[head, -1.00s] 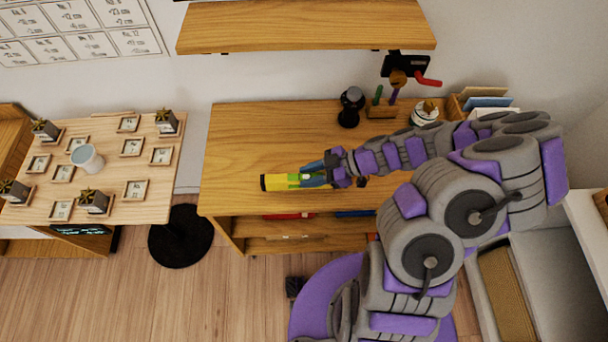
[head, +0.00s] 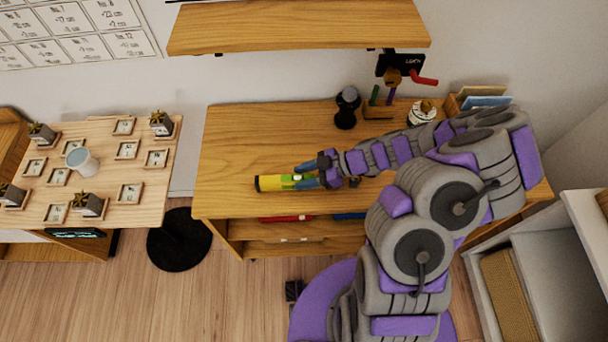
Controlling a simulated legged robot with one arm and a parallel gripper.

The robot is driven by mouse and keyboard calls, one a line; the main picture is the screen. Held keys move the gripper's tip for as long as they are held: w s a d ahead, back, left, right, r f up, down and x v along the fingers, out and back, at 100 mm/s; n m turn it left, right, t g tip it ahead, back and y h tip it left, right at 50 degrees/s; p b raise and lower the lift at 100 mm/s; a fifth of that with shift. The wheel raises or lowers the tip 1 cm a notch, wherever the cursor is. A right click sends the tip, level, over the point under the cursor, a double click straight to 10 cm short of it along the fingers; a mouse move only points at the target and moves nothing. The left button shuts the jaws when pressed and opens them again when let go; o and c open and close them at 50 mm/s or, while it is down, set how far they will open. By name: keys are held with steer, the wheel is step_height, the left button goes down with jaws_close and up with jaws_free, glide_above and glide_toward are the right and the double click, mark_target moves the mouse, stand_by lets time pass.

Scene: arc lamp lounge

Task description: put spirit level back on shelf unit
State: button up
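The spirit level (head: 270,184) is a yellow bar with a dark end and a green patch. It is over the front part of the wooden unit's top (head: 235,150), lying lengthwise left to right; from above I cannot tell whether it touches the surface. My gripper (head: 304,176) is at its right end, with blue-grey fingers on either side of it. Whether the fingers press on it is too small to tell. The wooden unit has open shelves below its top, with red and blue items (head: 287,218) partly seen there.
A black grinder-like object (head: 347,108), a small pen holder (head: 378,110) and a round white jar (head: 422,112) stand at the back of the top. A wall shelf (head: 300,27) hangs above. A table with plants (head: 150,200) is at left. The top's left part is clear.

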steer(key=shift+o, duration=1.2)
steer(key=shift+a, duration=0.35)
steer(key=p+v, duration=0.2)
steer(key=v, duration=1)
steer(key=shift+s+d, duration=0.1)
steer(key=s+a+r+m+g+h, duration=0.2)
steer(key=s+a+r, duration=0.15)
steer(key=r, duration=0.35)
steer(key=s+a+r+m+g+h, duration=0.2)
steer(key=s+a+r+h, duration=0.1)
steer(key=s+r, duration=0.3)
steer(key=s+d+r+m+t+h, duration=0.1)
steer(key=s+d+r+m+h, duration=0.2)
steer(key=s+m, duration=0.3)
steer(key=s+d+r+m+h, duration=0.3)
steer(key=s+r+m+h, duration=0.1)
steer(key=s+m, duration=0.3)
steer(key=shift+s+d+r+m+t, duration=0.2)
steer(key=shift+s+m+t, duration=0.15)
steer(key=shift+s, duration=0.7)
